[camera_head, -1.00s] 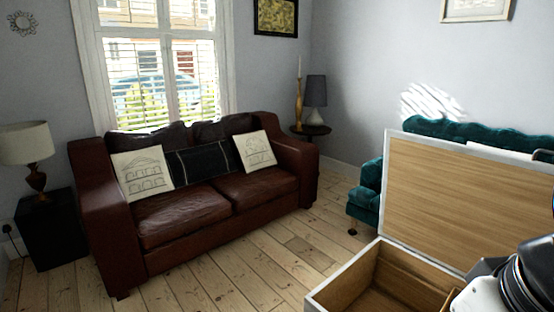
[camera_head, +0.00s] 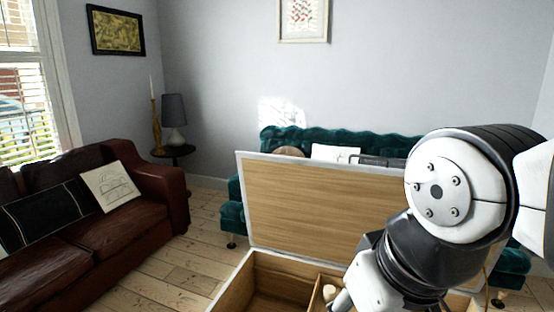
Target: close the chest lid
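The chest (camera_head: 235,290) is a wooden box with pale edges at the bottom of the view. Its lid (camera_head: 315,205) stands raised at the back, with the wood-grain inner face toward me. The inside is open to view, with a divider and a small pale object (camera_head: 329,292) in it. My arm covers the right part of the chest and lid. My gripper's end is hidden behind my arm links or below the picture edge, so its fingers do not show.
A teal sofa (camera_head: 285,140) stands behind the raised lid. A brown leather sofa (camera_head: 120,235) is at the left. A side table (camera_head: 174,151) with a lamp (camera_head: 174,115) stands in the corner. Bare floorboards (camera_head: 185,255) lie between the brown sofa and the chest.

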